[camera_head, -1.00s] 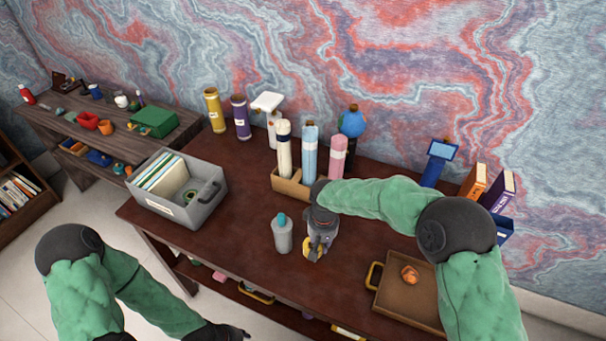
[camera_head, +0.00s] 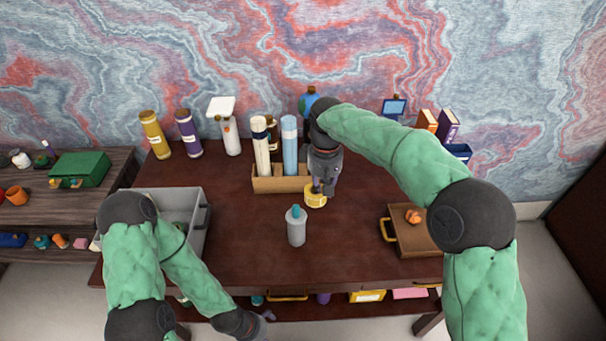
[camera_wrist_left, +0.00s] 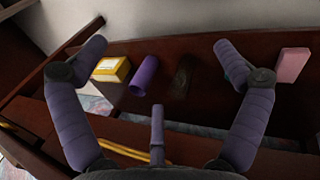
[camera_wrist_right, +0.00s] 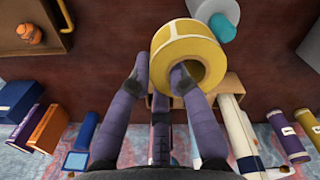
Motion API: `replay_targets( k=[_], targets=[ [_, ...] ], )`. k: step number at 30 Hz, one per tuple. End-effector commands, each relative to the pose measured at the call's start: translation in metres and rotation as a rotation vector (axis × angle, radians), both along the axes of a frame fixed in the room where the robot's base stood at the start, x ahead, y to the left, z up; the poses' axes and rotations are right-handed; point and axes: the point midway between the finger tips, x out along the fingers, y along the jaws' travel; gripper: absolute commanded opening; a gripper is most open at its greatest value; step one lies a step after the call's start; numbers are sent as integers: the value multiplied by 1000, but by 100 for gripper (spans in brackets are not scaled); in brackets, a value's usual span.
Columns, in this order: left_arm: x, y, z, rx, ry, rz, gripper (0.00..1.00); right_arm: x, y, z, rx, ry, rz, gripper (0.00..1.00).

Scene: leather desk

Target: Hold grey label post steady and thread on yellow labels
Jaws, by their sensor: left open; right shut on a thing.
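The grey label post (camera_head: 296,230) stands upright near the middle of the desk; its teal top (camera_head: 295,211) is bare. It is partly visible at the top of the right wrist view (camera_wrist_right: 212,9). My right gripper (camera_head: 322,188) is shut on the roll of yellow labels (camera_head: 314,201), behind and right of the post and apart from it. In the right wrist view, one finger is inside the roll's hole (camera_wrist_right: 190,68) and the other outside its wall. My left gripper (camera_head: 264,320) is open and empty, low in front of the desk, away from the post.
A grey bin (camera_head: 197,225) stands on the desk's left side. A brown tray (camera_head: 412,244) with an orange object (camera_head: 413,217) is at right. A tan holder (camera_head: 277,186) with tall tubes stands behind the post. A lower shelf (camera_head: 335,304) holds several items.

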Motion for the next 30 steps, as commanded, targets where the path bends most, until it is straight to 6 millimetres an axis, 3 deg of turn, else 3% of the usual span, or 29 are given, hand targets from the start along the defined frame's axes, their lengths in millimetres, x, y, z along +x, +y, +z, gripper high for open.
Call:
replay_targets(
  k=[3, 9, 17, 30],
  targets=[
    [0, 0, -7, 0, 0, 0, 98, 5, 31, 32, 6, 0, 120, 0],
    [0, 0, -10, 0, -2, -2, 100, 3, 54, 60, 13, 7, 224, 0],
    [12, 0, 10, -20, -97, -130, 100, 2, 57, 65, 14, 7, 238, 0],
    [30, -7, 83, -43, -456, -647, 100, 2, 57, 64, 14, 7, 236, 0]
  ],
)
